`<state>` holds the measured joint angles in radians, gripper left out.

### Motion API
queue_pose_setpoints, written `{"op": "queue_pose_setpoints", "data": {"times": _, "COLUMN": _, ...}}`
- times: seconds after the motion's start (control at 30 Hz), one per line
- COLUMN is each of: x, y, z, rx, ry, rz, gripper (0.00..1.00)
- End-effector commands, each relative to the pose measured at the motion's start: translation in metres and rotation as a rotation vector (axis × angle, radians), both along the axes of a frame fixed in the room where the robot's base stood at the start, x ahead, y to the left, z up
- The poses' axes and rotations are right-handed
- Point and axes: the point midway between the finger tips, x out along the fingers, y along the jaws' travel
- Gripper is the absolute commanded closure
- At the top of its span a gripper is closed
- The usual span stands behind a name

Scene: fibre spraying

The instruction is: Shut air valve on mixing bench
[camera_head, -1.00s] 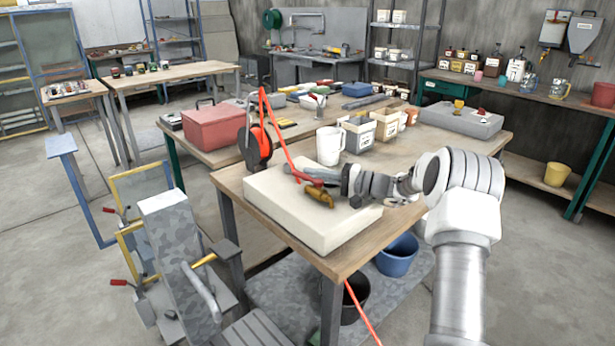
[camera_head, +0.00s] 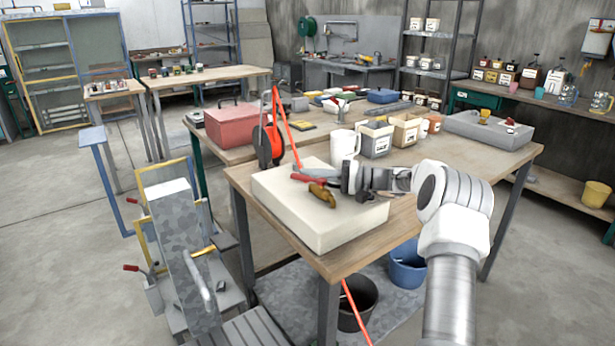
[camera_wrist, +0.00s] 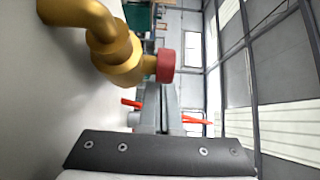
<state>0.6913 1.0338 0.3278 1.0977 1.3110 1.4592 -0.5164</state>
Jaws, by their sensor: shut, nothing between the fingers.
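The air valve is a brass fitting (camera_head: 322,194) with a red handle (camera_head: 308,178), on top of a pale block (camera_head: 290,208) at the near end of the mixing bench (camera_head: 240,178). My gripper (camera_head: 328,173) is shut and empty, low over the block just behind and right of the brass part. In the wrist view the brass fitting (camera_wrist: 118,60) is large at upper left with a red end (camera_wrist: 165,65). My gripper's grey fingers (camera_wrist: 158,108) show below it. I cannot tell whether they touch the handle.
A red hose (camera_head: 287,125) rises behind the block beside a black-and-red reel (camera_head: 268,145). A white jug (camera_head: 344,147) stands close behind my gripper. Boxes (camera_head: 376,138) stand beyond it. A grey tray (camera_head: 490,130) lies at the far right of the bench.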

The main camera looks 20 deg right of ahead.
Motion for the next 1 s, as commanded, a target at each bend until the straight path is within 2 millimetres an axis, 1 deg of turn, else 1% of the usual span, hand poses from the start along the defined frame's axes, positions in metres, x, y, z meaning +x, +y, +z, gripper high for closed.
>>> {"op": "queue_pose_setpoints", "data": {"times": 0.27, "x": -0.0031, "y": 0.0039, "z": 0.0004, "rx": 0.001, "ry": 0.0, "rz": -0.009, "gripper": 1.0}}
{"op": "queue_pose_setpoints", "data": {"times": 0.53, "x": -0.0042, "y": 0.0069, "z": -0.0003, "rx": 0.0, "ry": -0.001, "rz": 0.075, "gripper": 1.0}}
{"op": "queue_pose_setpoints", "data": {"times": 1.0, "x": -0.0053, "y": 0.009, "z": 0.0, "rx": 0.0, "ry": 0.0, "rz": 0.117, "gripper": 1.0}}
